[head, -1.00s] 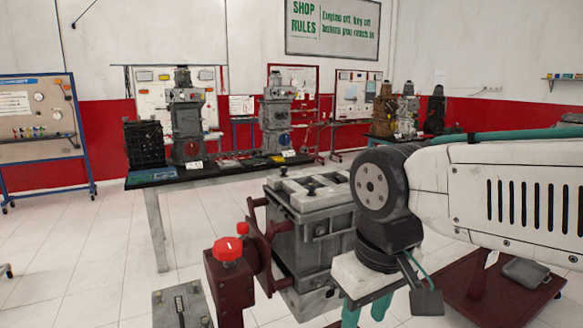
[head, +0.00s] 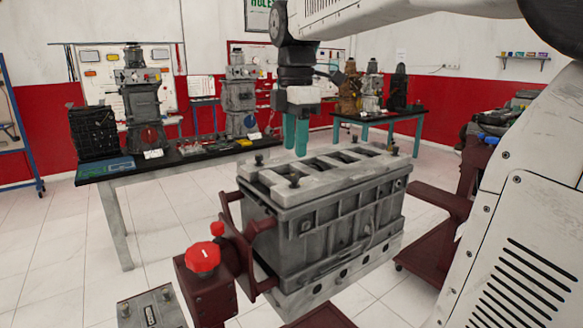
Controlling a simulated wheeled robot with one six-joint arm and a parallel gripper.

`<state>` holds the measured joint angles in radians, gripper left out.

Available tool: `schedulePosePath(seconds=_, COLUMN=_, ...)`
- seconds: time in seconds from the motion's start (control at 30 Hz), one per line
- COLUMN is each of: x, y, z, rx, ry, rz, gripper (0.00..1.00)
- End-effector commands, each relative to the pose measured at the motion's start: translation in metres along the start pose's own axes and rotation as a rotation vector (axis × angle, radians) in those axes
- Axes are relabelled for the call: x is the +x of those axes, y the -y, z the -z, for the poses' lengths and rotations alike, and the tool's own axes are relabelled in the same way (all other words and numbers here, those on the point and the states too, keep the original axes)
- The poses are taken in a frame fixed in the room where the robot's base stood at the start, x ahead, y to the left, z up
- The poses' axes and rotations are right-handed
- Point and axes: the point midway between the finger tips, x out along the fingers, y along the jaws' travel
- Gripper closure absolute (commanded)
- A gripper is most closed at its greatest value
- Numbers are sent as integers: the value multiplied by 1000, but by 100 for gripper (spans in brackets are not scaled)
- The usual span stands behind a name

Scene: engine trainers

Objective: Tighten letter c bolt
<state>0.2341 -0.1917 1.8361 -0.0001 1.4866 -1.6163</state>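A grey engine block (head: 320,222) stands on a dark red stand in the middle of the head view. A light grey plate (head: 262,178) with rectangular openings lies on its top. Dark bolts stand up from the plate: one at the left back corner (head: 259,159), one at the left front (head: 294,181) and one at the right end (head: 395,150). I see no letters by the bolts, so I cannot tell which is c. My gripper (head: 296,147) points down with teal fingers, over or behind the plate's back edge. Its fingers look close together; their gap is unclear.
A red knob (head: 203,257) and dark red clamp frame stand at the block's left. A black-topped bench (head: 120,174) with engines runs behind, with another bench (head: 424,117) at the back right. White tiled floor lies open at the left.

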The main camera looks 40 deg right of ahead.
Motion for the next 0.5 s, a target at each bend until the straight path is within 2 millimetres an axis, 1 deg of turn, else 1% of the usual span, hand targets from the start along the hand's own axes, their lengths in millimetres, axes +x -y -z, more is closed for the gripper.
schedulePosePath(seconds=0.03, x=-3, y=-10, z=-4, rx=-50, ry=0, rz=4, gripper=61)
schedulePosePath(seconds=0.1, x=-6, y=-17, z=-7, rx=-106, ry=-1, rz=7, gripper=61)
schedulePosePath(seconds=0.17, x=-6, y=-20, z=-9, rx=-134, ry=-1, rz=9, gripper=61)
schedulePosePath(seconds=0.23, x=-2, y=-22, z=-9, rx=-149, ry=-2, rz=11, gripper=61)
schedulePosePath(seconds=0.37, x=17, y=-21, z=-8, rx=-152, ry=-2, rz=13, gripper=61)
schedulePosePath(seconds=0.5, x=40, y=-21, z=-8, rx=-151, ry=-2, rz=12, gripper=61)
